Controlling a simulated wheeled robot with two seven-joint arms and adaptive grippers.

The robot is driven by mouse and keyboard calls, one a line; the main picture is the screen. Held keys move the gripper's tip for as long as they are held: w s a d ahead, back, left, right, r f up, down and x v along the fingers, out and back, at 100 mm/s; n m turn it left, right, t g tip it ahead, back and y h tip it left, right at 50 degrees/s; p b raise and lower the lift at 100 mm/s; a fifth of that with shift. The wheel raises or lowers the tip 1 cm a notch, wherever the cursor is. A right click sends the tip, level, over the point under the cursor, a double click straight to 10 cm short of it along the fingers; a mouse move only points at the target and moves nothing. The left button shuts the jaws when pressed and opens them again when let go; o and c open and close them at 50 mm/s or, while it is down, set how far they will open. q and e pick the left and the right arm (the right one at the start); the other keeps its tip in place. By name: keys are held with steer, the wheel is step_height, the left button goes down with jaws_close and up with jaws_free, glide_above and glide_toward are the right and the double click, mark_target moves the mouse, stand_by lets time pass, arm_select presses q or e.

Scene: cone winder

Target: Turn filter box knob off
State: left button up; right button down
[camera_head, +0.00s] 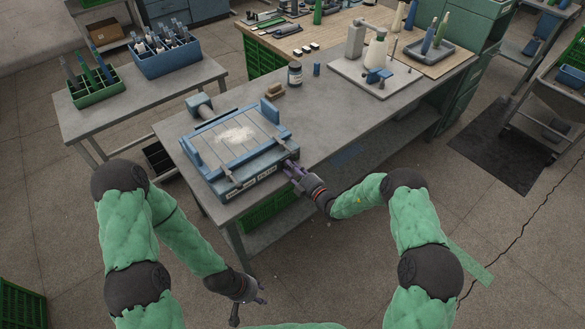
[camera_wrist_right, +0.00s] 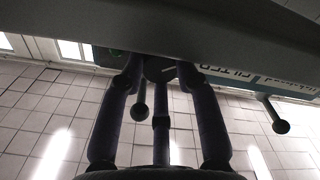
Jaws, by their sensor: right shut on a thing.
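The filter box (camera_head: 213,178) is a blue, tray-like unit with a light powder patch on its top, standing on a grey table. Its front label reads partly "FILTER" in the right wrist view (camera_wrist_right: 228,72). The small dark round knob (camera_wrist_right: 160,68) with a pale mark is on its front, between my right gripper's fingers. My right gripper (camera_head: 292,170) is at the box's right front corner, shut on the knob; its fingers also show in the right wrist view (camera_wrist_right: 160,75). In the head view the knob is hidden by the fingers. My left gripper (camera_head: 250,300) is low, apart from everything, empty, fingers spread.
Dark ball-ended rods (camera_wrist_right: 281,126) stick out near the box front. A dark jar (camera_head: 295,74) stands behind the box. The grey table (camera_head: 330,125) is clear right of the box.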

steer(key=shift+a+r, duration=0.1)
steer(key=shift+r, duration=0.05)
steer(key=c, duration=1.2)
jaws_free()
steer(key=shift+o, duration=0.2)
steer(key=shift+s+d, duration=0.2)
steer(key=shift+s, duration=0.05)
steer(key=v, duration=1.1)
steer(key=shift+s, duration=0.2)
steer(key=shift+d, duration=0.1)
